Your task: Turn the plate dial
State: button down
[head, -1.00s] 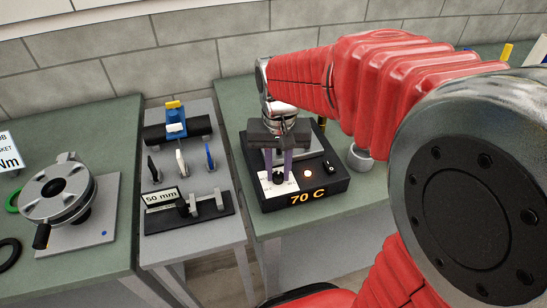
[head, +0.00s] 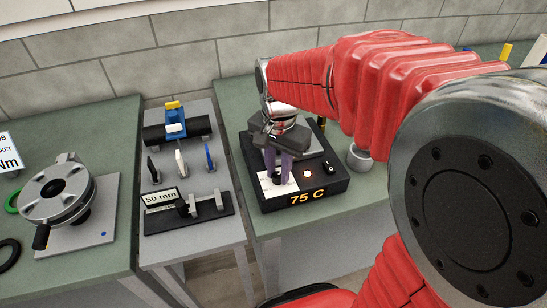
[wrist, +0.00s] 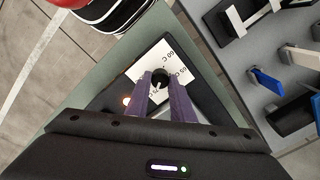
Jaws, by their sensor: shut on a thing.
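The plate dial is a small black knob (wrist: 159,80) on a white scale card (head: 266,187) with temperature marks. It sits on a black hot-plate unit (head: 336,184) whose front display (head: 306,198) reads 75 C in orange. My gripper (head: 277,176) points down over the card, and its purple fingers are shut on the knob, one on each side. In the wrist view my gripper (wrist: 163,84) has the knob between its fingertips. The fingers partly hide the knob in the head view. An orange lamp (head: 308,174) glows beside the card.
A black switch (head: 328,168) is on the unit's top right. To the left, a grey bench (head: 191,255) bears tools and a 50 mm sign (head: 160,197). A round metal fixture (head: 58,192) stands further left. A gap separates that bench from the unit's green table (head: 234,140).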

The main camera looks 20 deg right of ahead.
jog(key=c, duration=1.5)
grip_release()
jog(key=shift+c, duration=0.2)
jog(key=shift+r, duration=0.1)
notch_tip(320, 180, up, 14)
jog(key=shift+f, duration=0.2)
jog(key=n+t, duration=0.2)
jog(key=n, duration=0.4)
send_near(277, 172)
jog(key=s+n+t, duration=0.3)
jog(key=s, duration=0.7)
jog(key=shift+s+f+n+t, duration=0.3)
jog(key=shift+f+n, duration=0.1)
jog(key=shift+f, duration=0.05)
